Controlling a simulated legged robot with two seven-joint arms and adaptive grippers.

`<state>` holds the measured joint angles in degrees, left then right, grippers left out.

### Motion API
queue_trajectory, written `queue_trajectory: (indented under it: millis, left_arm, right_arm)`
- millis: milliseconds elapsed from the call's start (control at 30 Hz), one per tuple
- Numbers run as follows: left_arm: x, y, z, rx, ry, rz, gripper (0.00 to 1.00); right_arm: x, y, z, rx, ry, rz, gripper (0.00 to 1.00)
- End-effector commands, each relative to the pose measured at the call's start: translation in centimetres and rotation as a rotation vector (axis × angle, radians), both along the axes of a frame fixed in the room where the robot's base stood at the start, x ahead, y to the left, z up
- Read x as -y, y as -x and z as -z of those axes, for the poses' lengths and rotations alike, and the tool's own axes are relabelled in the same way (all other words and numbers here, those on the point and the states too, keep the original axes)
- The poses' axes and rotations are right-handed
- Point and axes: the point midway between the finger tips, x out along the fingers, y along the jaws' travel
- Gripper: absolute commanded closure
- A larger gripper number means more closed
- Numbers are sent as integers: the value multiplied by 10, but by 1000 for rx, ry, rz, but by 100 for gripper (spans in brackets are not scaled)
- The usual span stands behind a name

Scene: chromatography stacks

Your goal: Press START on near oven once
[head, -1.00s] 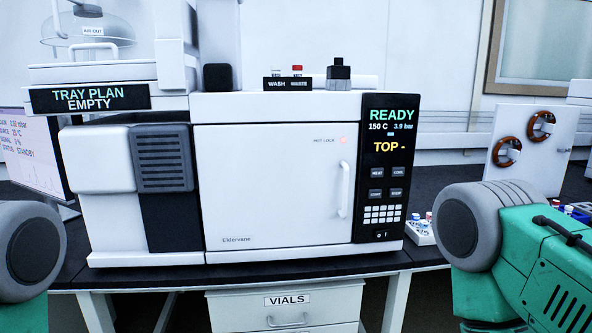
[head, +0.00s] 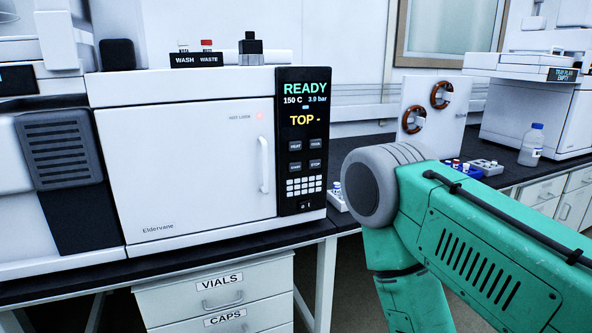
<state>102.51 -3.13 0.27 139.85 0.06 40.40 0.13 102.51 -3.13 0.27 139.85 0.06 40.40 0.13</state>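The near oven (head: 185,160) is a white Eldervane unit on the dark bench, with its door shut and a vertical handle. My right arm, green with a grey joint, fills the right of the view, apart from the panel. Neither gripper is in view.
Wash and waste bottles (head: 196,59) stand on top of the oven. A white board with two brown coils (head: 428,110), vial racks (head: 480,166) and a clear bottle (head: 531,146) stand to the right. Drawers (head: 215,292) labelled VIALS and CAPS are below the bench. A second instrument (head: 540,110) stands far right.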

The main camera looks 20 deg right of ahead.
Motion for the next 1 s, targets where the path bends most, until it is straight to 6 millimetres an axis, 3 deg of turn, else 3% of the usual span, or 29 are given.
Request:
queue_trajectory:
  millis: [33,100,133,1000]
  left_arm:
    - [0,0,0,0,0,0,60]
    - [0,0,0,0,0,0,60]
    - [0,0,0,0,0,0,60]
    - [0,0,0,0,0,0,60]
  right_arm:
    - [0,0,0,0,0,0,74]
    - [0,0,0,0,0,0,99]
    - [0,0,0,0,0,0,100]
    - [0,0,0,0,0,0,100]
